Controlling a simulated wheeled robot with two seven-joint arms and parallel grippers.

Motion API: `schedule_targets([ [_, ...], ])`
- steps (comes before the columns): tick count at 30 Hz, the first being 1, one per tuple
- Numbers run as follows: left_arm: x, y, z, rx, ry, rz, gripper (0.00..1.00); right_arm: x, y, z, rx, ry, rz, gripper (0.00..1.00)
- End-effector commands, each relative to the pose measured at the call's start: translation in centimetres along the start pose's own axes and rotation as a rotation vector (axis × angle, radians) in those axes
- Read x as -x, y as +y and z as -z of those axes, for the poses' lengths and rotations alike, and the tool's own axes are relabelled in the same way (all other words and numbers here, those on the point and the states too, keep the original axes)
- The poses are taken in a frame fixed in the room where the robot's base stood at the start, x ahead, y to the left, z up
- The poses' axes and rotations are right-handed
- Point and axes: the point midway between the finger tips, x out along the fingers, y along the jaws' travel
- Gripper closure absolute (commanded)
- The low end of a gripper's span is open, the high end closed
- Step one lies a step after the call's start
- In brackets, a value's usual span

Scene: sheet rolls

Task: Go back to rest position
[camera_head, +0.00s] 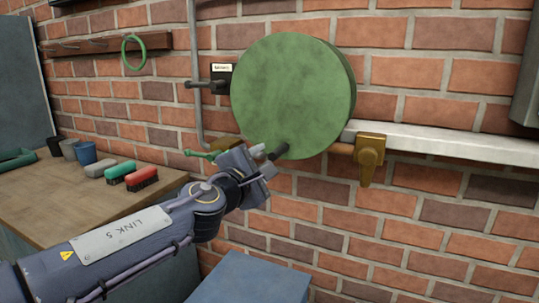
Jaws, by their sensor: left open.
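My left gripper (268,163) is open, with its arm coming in from the lower left. It is in front of the lower left edge of a large green roll (290,90) on the brick wall. A dark handle or finger end shows near the roll's lower edge; I cannot tell whether the gripper touches it. A brass bracket (370,155) is at the roll's lower right. My right gripper is not in view.
A wooden workbench (50,200) at the left holds cups (86,152) and brushes (142,179). A blue box-like surface (250,280) is below the gripper. A white shelf (450,140) runs along the wall at right. A green ring (133,38) hangs from a rail.

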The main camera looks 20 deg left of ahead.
Motion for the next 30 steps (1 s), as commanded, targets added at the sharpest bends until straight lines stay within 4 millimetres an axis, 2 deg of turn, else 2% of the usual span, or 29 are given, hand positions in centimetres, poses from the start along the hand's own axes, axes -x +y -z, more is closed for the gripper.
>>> schedule_targets([
  [3,1.6,0.2,-0.1,0.000,0.000,-0.001,0.59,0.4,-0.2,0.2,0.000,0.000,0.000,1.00],
  [6,2.3,0.1,0.0,-0.001,0.000,-0.001,0.59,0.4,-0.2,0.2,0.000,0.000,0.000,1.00],
  [23,2.5,0.0,0.2,0.031,0.008,-0.002,0.59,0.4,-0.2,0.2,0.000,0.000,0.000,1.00],
  [26,3.4,-0.1,1.6,0.218,0.054,-0.013,0.59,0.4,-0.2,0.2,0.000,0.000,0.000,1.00],
  [29,5.1,-0.7,4.5,0.611,0.153,-0.047,0.59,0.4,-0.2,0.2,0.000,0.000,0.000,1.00],
  [30,6.2,-1.2,5.9,0.814,0.206,-0.072,0.59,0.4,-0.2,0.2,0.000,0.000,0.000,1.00],
])
